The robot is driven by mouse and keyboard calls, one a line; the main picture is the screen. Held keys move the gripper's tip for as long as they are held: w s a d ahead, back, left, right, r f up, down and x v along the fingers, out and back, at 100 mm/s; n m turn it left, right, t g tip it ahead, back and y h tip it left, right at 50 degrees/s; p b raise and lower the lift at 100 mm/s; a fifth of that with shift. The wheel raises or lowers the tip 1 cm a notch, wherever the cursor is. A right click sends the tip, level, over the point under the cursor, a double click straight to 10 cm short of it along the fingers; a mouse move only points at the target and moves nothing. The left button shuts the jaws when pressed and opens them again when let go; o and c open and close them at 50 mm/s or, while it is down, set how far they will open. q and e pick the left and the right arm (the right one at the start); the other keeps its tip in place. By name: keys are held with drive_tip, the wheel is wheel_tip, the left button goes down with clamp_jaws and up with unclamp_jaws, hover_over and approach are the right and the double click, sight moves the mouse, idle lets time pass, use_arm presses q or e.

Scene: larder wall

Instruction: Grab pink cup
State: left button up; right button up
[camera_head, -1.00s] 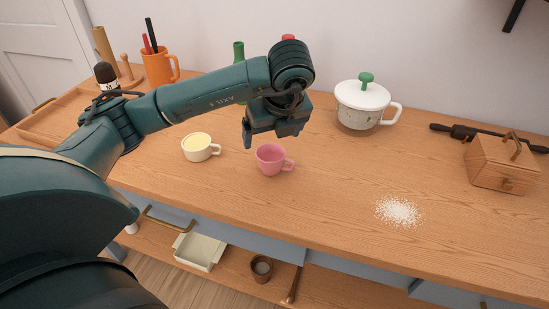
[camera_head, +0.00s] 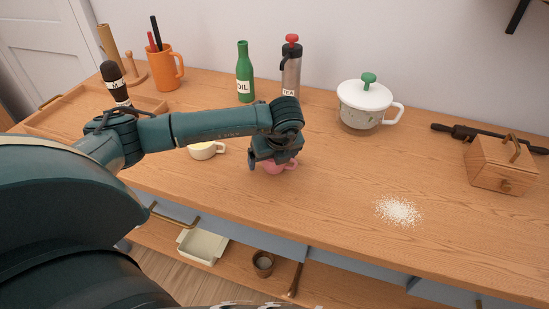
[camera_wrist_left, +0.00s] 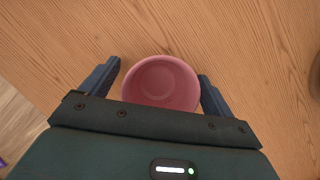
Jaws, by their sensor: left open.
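The pink cup (camera_head: 278,167) stands upright on the wooden counter, mostly covered by my left gripper (camera_head: 272,164) in the head view. In the left wrist view the round, empty-looking pink cup (camera_wrist_left: 161,83) lies between the two fingers of my left gripper (camera_wrist_left: 160,80). The fingers are open, one on each side of the cup. The right finger is very close to the cup wall; I cannot tell whether it touches. The left finger has a small gap to it. The cup's handle is not visible in the wrist view. My right gripper is not in view.
A cream cup (camera_head: 206,150) stands just left of the pink cup, partly behind my arm. Behind stand a green oil bottle (camera_head: 244,75) and a grey tea flask (camera_head: 291,72). A lidded white pot (camera_head: 364,104) and white grains (camera_head: 398,211) are to the right.

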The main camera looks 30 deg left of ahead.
use_arm(q)
drive_tip(key=shift+c, duration=0.2)
drive_tip(key=c, duration=1)
